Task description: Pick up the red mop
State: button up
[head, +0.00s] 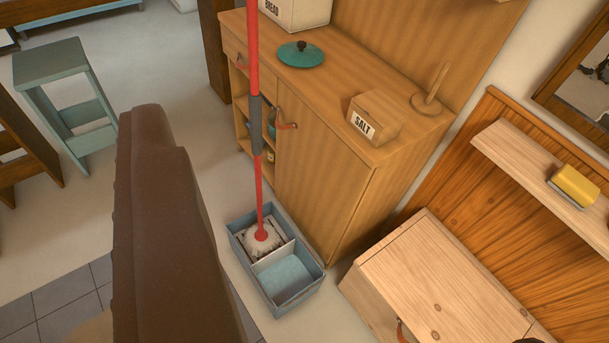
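The red mop (259,180) stands nearly upright, its red handle running out of the top of the picture, with a dark grey sleeve partway up. Its whitish head (262,240) sits in the far compartment of a blue-grey two-part bucket (295,299) on the floor. The near compartment shows a pale blue surface. The top of the handle is out of view. My gripper is not in view, and nothing is seen touching the mop.
A wooden cabinet (320,180) with leather pulls stands close behind the mop. A big brown piece (160,220) blocks the left foreground. A pale wooden chest (450,290) is at the lower right. A blue-green stool (65,85) stands upper left. Floor between brown piece and bucket is clear.

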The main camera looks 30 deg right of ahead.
aim_at(261, 239)
jog(key=z, duration=0.55)
jog(key=i, duration=0.95)
jog(key=z, duration=0.65)
jog(key=k, duration=0.75)
jog(key=z, duration=0.2)
jog(key=i, duration=0.85)
jog(key=u, duration=0.1)
